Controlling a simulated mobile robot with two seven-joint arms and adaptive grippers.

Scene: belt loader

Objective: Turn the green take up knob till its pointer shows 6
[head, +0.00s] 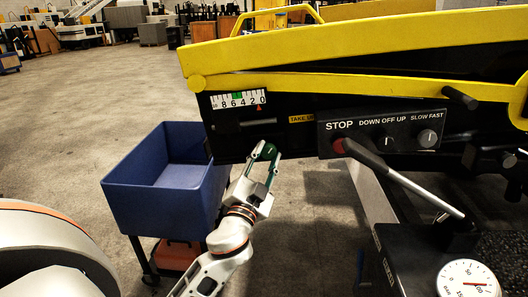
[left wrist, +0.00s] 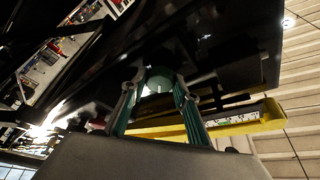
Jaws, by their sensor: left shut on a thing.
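The green take up knob (head: 269,150) sits low on the black side panel of the belt loader, below the scale. My left gripper (head: 264,157) is shut on it, with one finger on each side. In the left wrist view the knob (left wrist: 158,78) shows pale green between the two fingertips (left wrist: 160,88). The white scale (head: 238,99) runs from 10 at left to 0 at right, with a green mark near its middle. Its red pointer (head: 260,107) stands at about 0. My right gripper is not in view.
A control panel (head: 381,134) with a red STOP button and two rotary switches is right of the knob. A round gauge (head: 468,283) is at lower right. A blue bin cart (head: 150,200) stands close left of my arm.

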